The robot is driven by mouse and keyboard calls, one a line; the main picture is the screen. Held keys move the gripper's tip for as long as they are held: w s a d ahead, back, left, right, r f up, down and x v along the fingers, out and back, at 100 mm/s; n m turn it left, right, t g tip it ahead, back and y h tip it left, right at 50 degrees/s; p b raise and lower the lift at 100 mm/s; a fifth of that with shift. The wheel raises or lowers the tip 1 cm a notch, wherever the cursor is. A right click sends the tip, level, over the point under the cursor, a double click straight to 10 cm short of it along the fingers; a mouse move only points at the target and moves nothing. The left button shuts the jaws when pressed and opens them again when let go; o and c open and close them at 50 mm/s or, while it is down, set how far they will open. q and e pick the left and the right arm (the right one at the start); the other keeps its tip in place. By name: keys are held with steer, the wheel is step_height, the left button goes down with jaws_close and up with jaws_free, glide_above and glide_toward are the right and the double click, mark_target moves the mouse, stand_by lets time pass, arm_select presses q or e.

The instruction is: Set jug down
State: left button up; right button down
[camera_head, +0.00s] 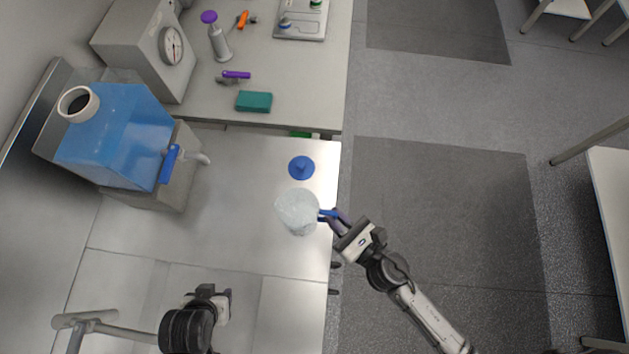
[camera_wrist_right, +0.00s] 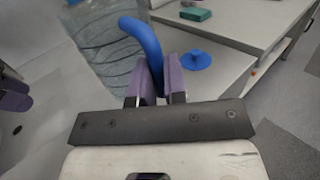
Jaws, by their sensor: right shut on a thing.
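A clear jug (camera_head: 296,212) with a blue handle (camera_head: 328,213) is over the steel counter (camera_head: 235,220) near its right edge. It looks roughly upright; I cannot tell whether its base touches the counter. My right gripper (camera_head: 338,220) is shut on the blue handle, to the right of the jug. In the right wrist view the handle (camera_wrist_right: 143,45) runs down between the purple fingers (camera_wrist_right: 158,82), and the ribbed clear jug wall (camera_wrist_right: 100,45) is behind. My left gripper (camera_head: 212,297) is low in the head view, seen from above, its fingers mostly hidden.
A blue lid (camera_head: 301,167) with a knob lies on the counter just beyond the jug. A blue-filled tank (camera_head: 118,135) with a tap (camera_head: 190,157) stands at the left. A green sponge (camera_head: 254,102) is on the far bench. The counter left of the jug is clear.

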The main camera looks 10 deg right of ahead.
mark_target(309, 215)
steer(key=w+a+f, duration=0.1)
steer(key=a, duration=0.1)
steer(key=w+a+f, duration=0.1)
steer(key=a, duration=0.1)
steer(key=shift+w+f, duration=0.15)
steer(key=shift+f, duration=0.25)
steer(key=shift+f+b, duration=1)
steer(key=shift+f, duration=1)
steer(key=shift+f, duration=0.2)
steer(key=c, duration=1.2)
jaws_free()
steer(key=shift+o, duration=0.2)
steer(key=shift+r, duration=0.15)
